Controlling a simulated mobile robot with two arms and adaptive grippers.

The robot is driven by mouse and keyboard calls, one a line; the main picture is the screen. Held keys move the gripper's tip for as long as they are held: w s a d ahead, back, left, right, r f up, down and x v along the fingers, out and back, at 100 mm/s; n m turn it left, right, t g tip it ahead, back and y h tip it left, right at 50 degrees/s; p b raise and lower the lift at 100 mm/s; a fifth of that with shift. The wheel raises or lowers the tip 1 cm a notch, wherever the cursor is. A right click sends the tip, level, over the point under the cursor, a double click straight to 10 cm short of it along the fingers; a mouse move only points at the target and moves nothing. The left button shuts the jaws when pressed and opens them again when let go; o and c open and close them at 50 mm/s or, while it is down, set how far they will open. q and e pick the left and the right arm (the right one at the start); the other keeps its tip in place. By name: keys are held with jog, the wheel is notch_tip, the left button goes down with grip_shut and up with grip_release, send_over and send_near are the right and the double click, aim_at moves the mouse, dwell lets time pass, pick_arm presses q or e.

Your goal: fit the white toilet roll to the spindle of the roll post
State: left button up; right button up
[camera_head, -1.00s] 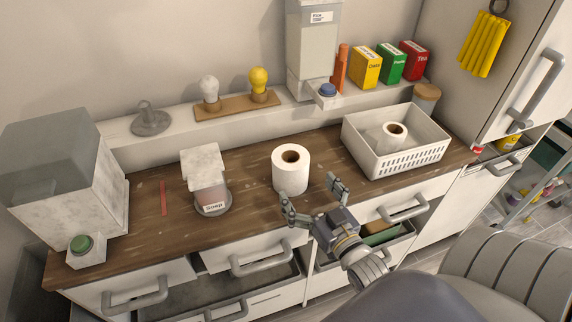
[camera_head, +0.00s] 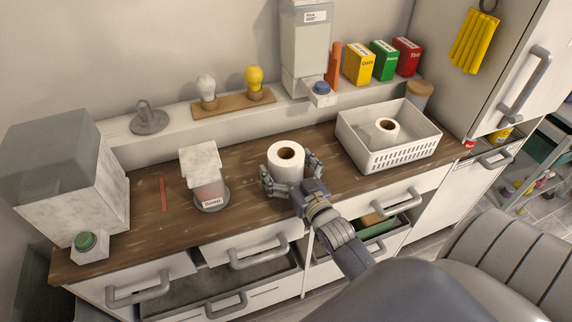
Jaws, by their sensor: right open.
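A white toilet roll (camera_head: 286,166) stands upright on the wooden counter, its brown core facing up. My right gripper (camera_head: 292,170) is open, with one finger on each side of the roll; whether the fingers touch it I cannot tell. A grey post with a round base (camera_head: 149,120), which looks like the roll post, stands on the raised white ledge at the back left. Its spindle appears short and bare. A second white roll (camera_head: 385,131) is inside the white basket (camera_head: 398,158). My left gripper is not in view.
Two bulbs on a wooden stand (camera_head: 234,104) and a tall dispenser (camera_head: 305,55) line the ledge. Drawers below are partly open (camera_head: 220,285). A marbled box (camera_head: 70,180) fills the counter's left end.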

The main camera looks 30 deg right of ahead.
jog(key=c, duration=1.3)
